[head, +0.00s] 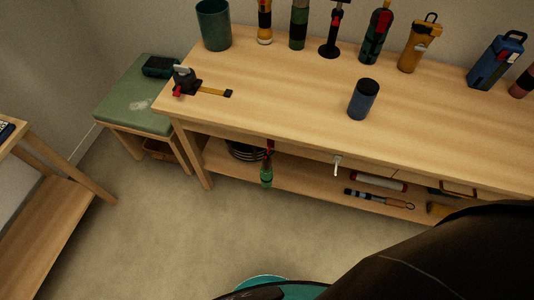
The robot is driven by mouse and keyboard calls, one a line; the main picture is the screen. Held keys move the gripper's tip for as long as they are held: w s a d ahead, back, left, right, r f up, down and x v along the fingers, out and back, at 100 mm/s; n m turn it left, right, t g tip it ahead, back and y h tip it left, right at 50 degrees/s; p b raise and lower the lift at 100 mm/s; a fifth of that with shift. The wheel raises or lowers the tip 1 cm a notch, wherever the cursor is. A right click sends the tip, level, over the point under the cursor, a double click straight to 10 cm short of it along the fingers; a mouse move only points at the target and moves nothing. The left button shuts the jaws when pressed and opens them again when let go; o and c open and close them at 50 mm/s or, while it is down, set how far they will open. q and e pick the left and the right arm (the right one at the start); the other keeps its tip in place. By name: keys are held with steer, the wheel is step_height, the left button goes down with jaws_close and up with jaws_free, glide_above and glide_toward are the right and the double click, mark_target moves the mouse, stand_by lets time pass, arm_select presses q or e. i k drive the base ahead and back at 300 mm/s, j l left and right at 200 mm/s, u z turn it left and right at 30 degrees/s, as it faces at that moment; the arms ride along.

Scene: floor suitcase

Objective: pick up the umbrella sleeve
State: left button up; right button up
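I cannot tell for certain which thing is the umbrella sleeve. A dark blue-grey cylinder (363,99) with a black top stands upright and alone on the wooden workbench (300,100). A slim green and red item (267,165) is upright at the front of the bench, by the lower shelf. A striped, rod-like item (378,199) lies on the lower shelf. Neither gripper can be made out. A dark part, apparently my arm, fills the bottom right and hides the floor and part of the bench there.
Several bottles and tools, including a yellow bottle (419,43), line the bench's back edge beside a green bin (214,25). A black and red tool (186,83) sits at the left end. A green-topped stool (135,100) stands left.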

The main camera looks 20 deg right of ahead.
mark_target(362, 100)
steer(key=z, duration=1.45)
